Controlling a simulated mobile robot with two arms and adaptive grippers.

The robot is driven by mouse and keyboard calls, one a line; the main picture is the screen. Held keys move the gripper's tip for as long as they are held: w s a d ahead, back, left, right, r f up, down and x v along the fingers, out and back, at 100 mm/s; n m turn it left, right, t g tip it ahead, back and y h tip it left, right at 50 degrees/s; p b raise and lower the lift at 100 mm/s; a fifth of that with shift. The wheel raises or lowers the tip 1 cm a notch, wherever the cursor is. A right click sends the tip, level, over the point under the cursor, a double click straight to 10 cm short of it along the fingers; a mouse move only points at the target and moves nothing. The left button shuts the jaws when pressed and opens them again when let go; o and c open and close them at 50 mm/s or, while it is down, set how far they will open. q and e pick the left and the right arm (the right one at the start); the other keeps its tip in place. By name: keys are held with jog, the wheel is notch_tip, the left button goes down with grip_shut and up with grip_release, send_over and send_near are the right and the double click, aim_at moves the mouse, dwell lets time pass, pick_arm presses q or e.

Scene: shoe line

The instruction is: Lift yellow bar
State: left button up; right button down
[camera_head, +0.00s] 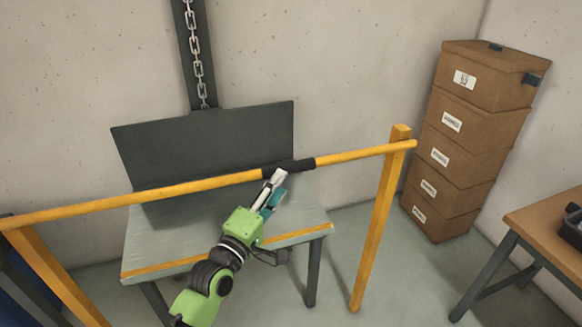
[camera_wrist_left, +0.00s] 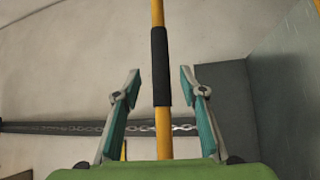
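The yellow bar (camera_head: 160,193) runs across the head view, from the left post to the top of the right yellow post (camera_head: 378,225). It has a black grip sleeve (camera_head: 287,167) near its middle. My left gripper (camera_head: 277,180) is at the sleeve's lower edge in the head view. In the left wrist view the gripper (camera_wrist_left: 160,80) is open, with one finger on each side of the bar (camera_wrist_left: 163,130). The black sleeve (camera_wrist_left: 160,65) lies between and beyond the fingertips, with gaps on both sides. My right gripper is not in view.
Behind the bar stands a light table (camera_head: 155,250) with a dark upright panel (camera_head: 205,145). A chain (camera_head: 195,55) hangs on the wall above it. Stacked brown boxes (camera_head: 470,130) stand at the right, near a wooden table (camera_head: 550,222).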

aim_at(291, 168)
pick_arm(q)
jog(key=x, duration=0.7)
jog(key=shift+w+d, duration=0.15)
jog(key=shift+w, duration=0.2)
jog(key=shift+p, duration=0.3)
grip_shut()
